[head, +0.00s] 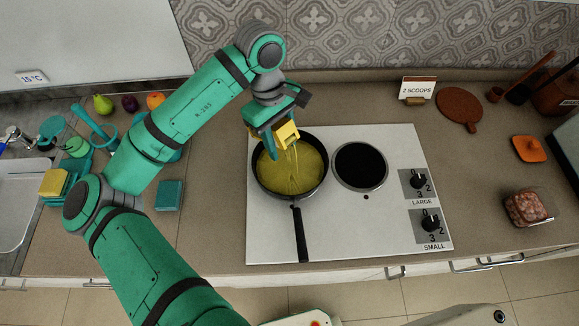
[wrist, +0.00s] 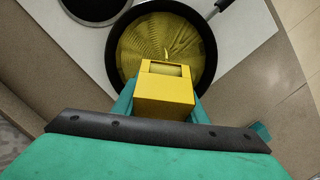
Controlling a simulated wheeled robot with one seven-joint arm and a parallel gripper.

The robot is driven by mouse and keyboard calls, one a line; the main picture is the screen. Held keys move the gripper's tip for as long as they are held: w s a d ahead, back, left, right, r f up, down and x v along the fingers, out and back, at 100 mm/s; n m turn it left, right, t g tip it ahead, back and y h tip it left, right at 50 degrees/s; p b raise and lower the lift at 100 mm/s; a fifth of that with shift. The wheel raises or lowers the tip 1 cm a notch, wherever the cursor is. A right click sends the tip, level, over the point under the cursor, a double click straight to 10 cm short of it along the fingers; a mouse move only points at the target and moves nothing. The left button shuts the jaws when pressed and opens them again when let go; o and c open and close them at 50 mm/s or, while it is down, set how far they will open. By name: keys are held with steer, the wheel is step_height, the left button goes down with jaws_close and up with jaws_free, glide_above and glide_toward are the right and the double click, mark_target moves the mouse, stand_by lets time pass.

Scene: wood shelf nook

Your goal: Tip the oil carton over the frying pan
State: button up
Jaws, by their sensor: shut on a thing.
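My gripper (head: 279,142) is shut on the yellow oil carton (head: 287,133) above the frying pan. The carton is tilted, with its top end toward the pan, and a thin stream of oil falls from it. The black frying pan (head: 298,197) sits on the left burner, its handle toward the front. Yellow oil (head: 302,175) covers the pan's bottom. In the wrist view the carton (wrist: 165,95) is between the teal fingers, and the pan (wrist: 207,45) lies below it with ripples in the oil.
The white stove (head: 345,235) has a bare right burner (head: 361,166) and two knobs (head: 417,180). Meat in a tray (head: 527,208) and an orange block (head: 529,149) are at the right. A "2 SCOOPS" sign (head: 418,87) stands behind. A sink (head: 20,205) is at the left.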

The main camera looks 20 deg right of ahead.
steer(key=shift+d, duration=0.15)
steer(key=shift+w+a+f, duration=0.15)
steer(key=shift+w+a, duration=0.05)
steer(key=shift+a, duration=0.1)
stand_by(0.5)
steer(key=shift+s+a, duration=0.1)
steer(key=shift+d, duration=0.5)
steer(key=shift+a+t, duration=0.3)
steer(key=shift+a, duration=0.15)
steer(key=shift+d+f, duration=0.1)
steer(key=shift+f, duration=0.1)
stand_by(0.5)
